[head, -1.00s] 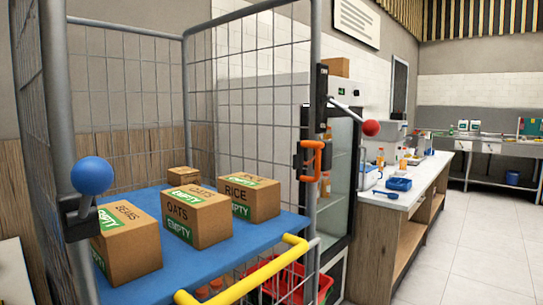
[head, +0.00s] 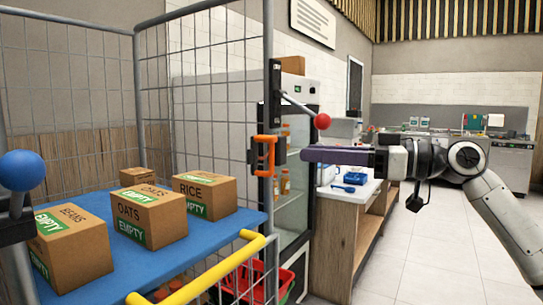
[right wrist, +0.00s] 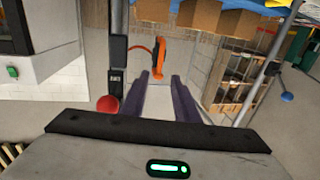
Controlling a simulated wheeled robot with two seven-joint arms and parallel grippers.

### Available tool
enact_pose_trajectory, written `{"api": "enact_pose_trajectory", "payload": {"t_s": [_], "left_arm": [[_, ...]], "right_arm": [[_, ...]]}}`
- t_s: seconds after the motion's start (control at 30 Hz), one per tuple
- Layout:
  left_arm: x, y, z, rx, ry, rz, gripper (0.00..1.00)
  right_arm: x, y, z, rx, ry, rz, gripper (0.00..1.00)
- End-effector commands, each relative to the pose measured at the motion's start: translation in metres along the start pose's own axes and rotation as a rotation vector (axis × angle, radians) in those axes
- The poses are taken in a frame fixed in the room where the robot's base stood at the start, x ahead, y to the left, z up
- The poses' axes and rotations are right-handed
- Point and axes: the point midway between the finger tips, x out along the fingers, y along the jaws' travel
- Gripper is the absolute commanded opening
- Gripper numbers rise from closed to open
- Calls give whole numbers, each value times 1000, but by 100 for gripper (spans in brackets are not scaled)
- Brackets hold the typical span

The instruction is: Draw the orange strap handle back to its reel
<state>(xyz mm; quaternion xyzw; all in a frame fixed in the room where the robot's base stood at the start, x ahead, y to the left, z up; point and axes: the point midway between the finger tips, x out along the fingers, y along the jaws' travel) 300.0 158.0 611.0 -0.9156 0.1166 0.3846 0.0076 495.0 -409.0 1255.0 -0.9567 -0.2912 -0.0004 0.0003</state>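The orange strap handle (head: 268,156) is an upright loop on the front post of the wire cage trolley, just right of the dark reel housing (head: 252,156). In the right wrist view the handle (right wrist: 159,58) lies beyond my fingertips, roughly in line with the gap between them. My right gripper (head: 305,156) points left at the handle in the head view, with its purple fingers a short way off to the right. In the right wrist view the fingers (right wrist: 157,80) are apart with nothing between them. My left gripper is not in view.
A lever with a red ball (head: 322,121) sticks out right, just above my right fingers. The blue shelf (head: 236,226) holds several cardboard boxes. A yellow bar (head: 200,275) edges the trolley front. A counter (head: 362,205) and fridge (head: 297,190) stand behind.

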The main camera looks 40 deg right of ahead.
Motion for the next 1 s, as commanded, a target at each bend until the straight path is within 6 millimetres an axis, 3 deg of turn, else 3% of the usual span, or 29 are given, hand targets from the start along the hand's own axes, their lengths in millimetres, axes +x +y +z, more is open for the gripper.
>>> {"api": "enact_pose_trajectory", "payload": {"t_s": [0.6,1.0], "left_arm": [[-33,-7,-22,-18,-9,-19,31],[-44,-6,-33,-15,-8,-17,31]], "right_arm": [[75,1,-5,4,1,3,28],[99,1,0,3,0,3,28]]}}
